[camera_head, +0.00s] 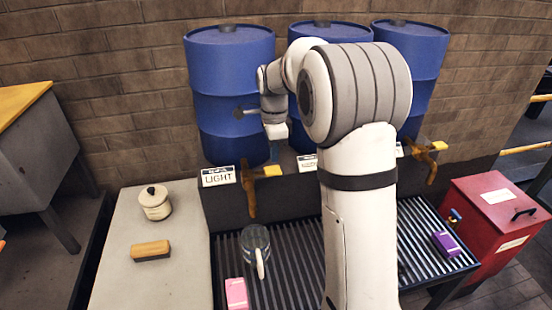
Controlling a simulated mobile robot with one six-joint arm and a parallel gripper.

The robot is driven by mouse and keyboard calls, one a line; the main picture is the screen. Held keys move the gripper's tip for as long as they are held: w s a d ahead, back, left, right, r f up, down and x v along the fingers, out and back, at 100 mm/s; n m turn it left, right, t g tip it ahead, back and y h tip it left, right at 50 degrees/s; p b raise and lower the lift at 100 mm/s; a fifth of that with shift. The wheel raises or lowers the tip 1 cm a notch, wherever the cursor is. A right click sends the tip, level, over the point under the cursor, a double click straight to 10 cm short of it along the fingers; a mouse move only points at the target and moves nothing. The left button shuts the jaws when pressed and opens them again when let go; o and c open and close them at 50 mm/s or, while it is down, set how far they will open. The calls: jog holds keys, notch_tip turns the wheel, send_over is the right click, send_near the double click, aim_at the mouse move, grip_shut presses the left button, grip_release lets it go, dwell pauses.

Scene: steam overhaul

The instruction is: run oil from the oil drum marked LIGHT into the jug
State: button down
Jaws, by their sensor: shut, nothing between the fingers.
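The blue oil drum (222,75) at the left of the row stands above a label (218,177) reading LIGHT. Its brass tap (251,200) has a yellow-ended handle (270,171) pointing right. A clear jug (253,240) with a pale handle stands upright on the slatted grate, below the tap's spout in the picture. I see no oil stream, and the jug looks empty. My gripper (275,155) is shut and empty, pointing down just above the tap handle. I cannot tell whether it touches the handle.
Two more blue drums (422,50) stand to the right, partly behind my arm; another tap (428,160) shows there. The grate (292,270) holds a pink box (236,293) and a purple box (444,243). A lidded pot (155,203) and brush (150,251) are left; a red chest (495,220) is right.

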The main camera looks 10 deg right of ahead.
aim_at(277, 169)
jog(key=shift+f, duration=1.5)
jog(key=shift+d+f+y, duration=0.45)
jog(key=shift+f+y, duration=0.3)
jog(key=shift+y, duration=0.45)
jog(key=shift+f, duration=0.45)
dwell(0.7)
